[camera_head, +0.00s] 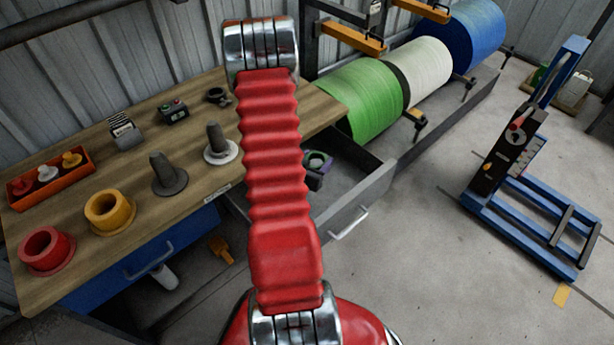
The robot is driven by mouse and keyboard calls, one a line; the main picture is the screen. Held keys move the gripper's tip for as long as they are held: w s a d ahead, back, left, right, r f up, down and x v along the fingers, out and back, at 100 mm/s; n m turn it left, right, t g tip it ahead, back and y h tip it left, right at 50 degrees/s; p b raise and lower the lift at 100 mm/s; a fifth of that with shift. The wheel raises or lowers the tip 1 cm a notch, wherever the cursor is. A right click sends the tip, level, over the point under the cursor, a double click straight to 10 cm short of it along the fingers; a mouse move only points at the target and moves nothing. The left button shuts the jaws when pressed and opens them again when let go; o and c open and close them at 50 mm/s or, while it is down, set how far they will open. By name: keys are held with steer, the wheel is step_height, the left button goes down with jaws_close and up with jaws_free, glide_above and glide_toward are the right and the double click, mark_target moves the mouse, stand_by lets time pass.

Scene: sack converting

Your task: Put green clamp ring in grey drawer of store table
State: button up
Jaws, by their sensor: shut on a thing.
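The grey drawer (376,193) of the store table (130,205) is pulled out at the table's right end, its metal handle facing front. My red arm crosses the middle of the view and hides the drawer's left part. A dark end part of my gripper (314,181) shows just right of the arm, over the drawer's left side. The green clamp ring (318,160) shows there as a small dark and green curved shape, held in my gripper. The fingers are mostly hidden, and the ring's height above the drawer floor is hard to judge.
The tabletop holds a red flanged ring (46,250), a yellow one (109,212), two grey spindles, a black clamp (217,96) and an orange tray (50,174). Green, white and blue rolls stand behind the drawer. A blue lifting frame (530,200) stands right; floor between is clear.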

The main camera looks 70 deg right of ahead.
steer(key=shift+f, duration=5.2)
steer(key=w+d, duration=0.1)
steer(key=w, duration=0.2)
steer(key=shift+w+d, duration=0.15)
steer(key=shift+d, duration=0.25)
steer(key=shift+w+f, duration=0.1)
steer(key=shift+f, duration=0.5)
steer(key=shift+f, duration=0.65)
steer(key=o, duration=1.5)
steer(key=shift+f, duration=0.1)
